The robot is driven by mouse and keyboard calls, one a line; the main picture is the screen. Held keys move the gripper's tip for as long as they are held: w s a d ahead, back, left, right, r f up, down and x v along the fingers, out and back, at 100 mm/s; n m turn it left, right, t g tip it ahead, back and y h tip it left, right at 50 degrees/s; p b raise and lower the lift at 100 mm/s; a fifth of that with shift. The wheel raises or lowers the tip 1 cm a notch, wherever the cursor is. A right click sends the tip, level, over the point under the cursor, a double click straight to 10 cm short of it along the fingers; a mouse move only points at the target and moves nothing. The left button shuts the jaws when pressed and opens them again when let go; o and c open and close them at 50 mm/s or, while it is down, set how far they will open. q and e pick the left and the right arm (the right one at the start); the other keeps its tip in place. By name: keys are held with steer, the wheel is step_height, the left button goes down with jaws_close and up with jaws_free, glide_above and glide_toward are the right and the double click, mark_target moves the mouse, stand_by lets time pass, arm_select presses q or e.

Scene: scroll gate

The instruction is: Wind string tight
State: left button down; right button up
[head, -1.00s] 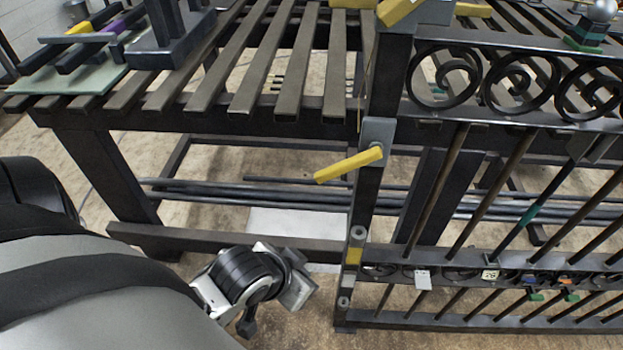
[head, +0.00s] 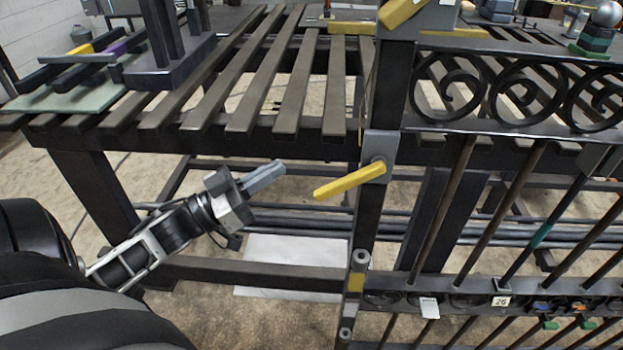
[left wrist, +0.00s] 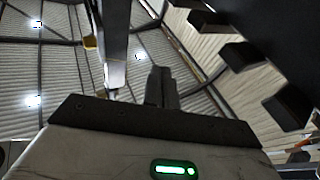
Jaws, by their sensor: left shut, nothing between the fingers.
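A yellow lever (head: 349,181) sits on a grey plate (head: 380,148) on the dark gate post (head: 368,215). The lever points left and slightly down. A thin line that may be string runs down beside the upper post; I cannot tell how tight it is. My left gripper (head: 279,169) is shut and empty. It points right and slightly up, just left of the lever's free end and apart from it. Its shut fingers (left wrist: 160,88) also show in the left wrist view. My right gripper is not in view.
The slatted table (head: 240,120) overhangs just above my left gripper. The scrollwork gate (head: 500,130) with slanted bars fills the right side. A second yellow lever (head: 400,12) sits higher on the post. Racks stand on the table's left.

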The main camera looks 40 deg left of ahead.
mark_target(348, 182)
arm_select(q)
steer(key=s+r+m+g+h, duration=0.3)
steer(key=s+m+g+h, duration=0.35)
steer(key=h, duration=0.35)
steer(key=w+d+g, duration=0.1)
steer(key=w+d, duration=0.5)
steer(key=d, duration=0.3)
steer(key=shift+d+r+m, duration=0.25)
steer(key=shift+r+m, duration=0.1)
steer(key=shift+r, duration=0.05)
steer(key=shift+f, duration=0.2)
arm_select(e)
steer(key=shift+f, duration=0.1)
arm_select(q)
steer(key=shift+f, duration=0.1)
steer(key=shift+d+t+b, duration=0.1)
steer(key=shift+t+b, duration=0.15)
steer(key=shift+b, duration=0.1)
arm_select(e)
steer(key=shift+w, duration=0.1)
arm_select(q)
steer(key=shift+f, duration=0.1)
